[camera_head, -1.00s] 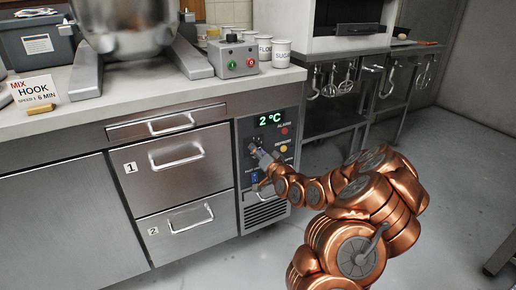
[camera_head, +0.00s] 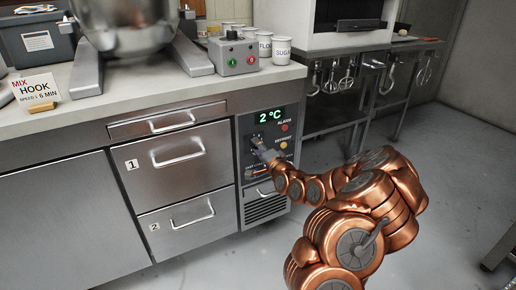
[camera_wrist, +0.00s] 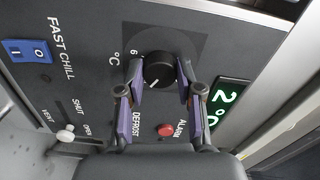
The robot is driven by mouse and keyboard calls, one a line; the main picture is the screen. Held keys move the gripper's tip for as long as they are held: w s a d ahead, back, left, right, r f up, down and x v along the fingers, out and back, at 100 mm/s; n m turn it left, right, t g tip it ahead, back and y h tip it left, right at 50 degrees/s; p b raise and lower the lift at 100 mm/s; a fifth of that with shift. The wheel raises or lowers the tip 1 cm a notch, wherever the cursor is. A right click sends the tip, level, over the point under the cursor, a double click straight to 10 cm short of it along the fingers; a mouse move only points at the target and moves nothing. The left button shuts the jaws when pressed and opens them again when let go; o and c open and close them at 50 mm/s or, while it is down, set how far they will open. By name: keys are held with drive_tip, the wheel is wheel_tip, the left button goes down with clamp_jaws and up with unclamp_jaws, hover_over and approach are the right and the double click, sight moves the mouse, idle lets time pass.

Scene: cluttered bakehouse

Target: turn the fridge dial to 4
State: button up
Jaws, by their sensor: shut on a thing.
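The fridge dial (camera_wrist: 158,68) is a round black knob with a white pointer line, on a dark control panel (camera_wrist: 85,35). In the wrist view its pointer slants down and left; a "6" shows by the dial's left side, and other scale numbers are hidden or unreadable. My gripper (camera_wrist: 160,74) has one purple-padded finger on each side of the knob and is shut on it. In the head view my gripper (camera_head: 262,149) reaches the panel and covers most of the dial. The green display (camera_head: 269,116) reads 2 °C.
Near the dial are a red alarm button (camera_wrist: 166,130), a blue fast chill switch (camera_wrist: 27,51) and a vent slider with a pale knob (camera_wrist: 66,133). Steel drawers (camera_head: 172,160) with protruding handles stand left of the panel. The floor (camera_head: 440,165) at right is open.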

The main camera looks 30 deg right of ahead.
drive_tip(key=shift+d, duration=0.1)
idle(0.4)
drive_tip(key=o, duration=1.2)
drive_tip(key=shift+c, duration=0.2)
drive_tip(key=s, duration=0.7)
drive_tip(key=shift+s+a, duration=0.25)
drive_tip(key=shift+a, duration=0.15)
